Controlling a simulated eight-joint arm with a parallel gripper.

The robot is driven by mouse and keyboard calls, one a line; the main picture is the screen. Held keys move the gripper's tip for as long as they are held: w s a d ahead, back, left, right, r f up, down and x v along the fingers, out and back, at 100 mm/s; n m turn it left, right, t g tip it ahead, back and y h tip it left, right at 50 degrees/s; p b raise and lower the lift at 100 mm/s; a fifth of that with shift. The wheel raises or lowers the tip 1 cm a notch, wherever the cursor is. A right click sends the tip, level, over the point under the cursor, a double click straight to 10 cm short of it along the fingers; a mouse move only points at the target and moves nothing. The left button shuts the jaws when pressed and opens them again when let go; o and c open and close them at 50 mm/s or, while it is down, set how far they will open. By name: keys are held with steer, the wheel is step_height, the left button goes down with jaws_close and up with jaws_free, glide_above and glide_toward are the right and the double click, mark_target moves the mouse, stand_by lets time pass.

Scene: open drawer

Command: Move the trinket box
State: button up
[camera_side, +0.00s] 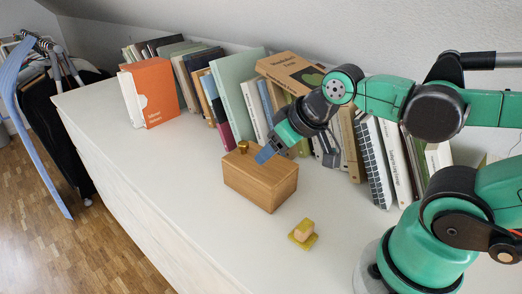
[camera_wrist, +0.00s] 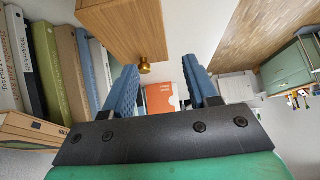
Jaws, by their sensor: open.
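The trinket box (camera_side: 258,183) is a light brown wooden box standing on the white cabinet top, with a round brass knob (camera_side: 243,147) on its lid. In the wrist view the box (camera_wrist: 122,24) fills the top left. The knob (camera_wrist: 144,67) shows there between my finger tips, closer to the left one. My gripper (camera_side: 264,154) is at the lid, just right of the knob in the side view. In the wrist view my gripper (camera_wrist: 160,68) has its two blue fingers wide apart with nothing held. I cannot tell whether a finger touches the lid.
A row of books (camera_side: 233,97) stands along the wall behind the box, with one book (camera_side: 289,72) lying on top. An orange book (camera_side: 149,92) stands at the far left. A small yellow block piece (camera_side: 303,233) lies in front. The cabinet top (camera_side: 160,165) left of the box is clear.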

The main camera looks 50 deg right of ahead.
mark_target(260, 176)
steer(key=shift+w+d+r, duration=0.1)
steer(key=c, duration=0.6)
steer(key=w+d+m+g, duration=0.1)
steer(key=m, duration=0.2)
steer(key=w+d+r+m+g, duration=0.1)
steer(key=d+m, duration=0.1)
steer(key=m, duration=0.1)
steer(key=w+d+r+m+g, duration=0.1)
steer(key=w+m, duration=0.1)
steer(key=m, duration=0.1)
steer(key=shift+d+m+g+h, duration=0.3)
steer(key=shift+m+g, duration=0.1)
jaws_close()
steer(key=w+d+f+m+g, duration=0.1)
steer(key=w+d+m+g, duration=0.3)
steer(key=m, duration=0.5)
steer(key=shift+t, duration=0.3)
steer(key=f, duration=0.6)
steer(key=s+d+f, duration=0.1)
steer(key=f, duration=0.3)
steer(key=shift+r, duration=0.1)
steer(key=a, duration=1.2)
steer(key=shift+w+a, duration=0.35)
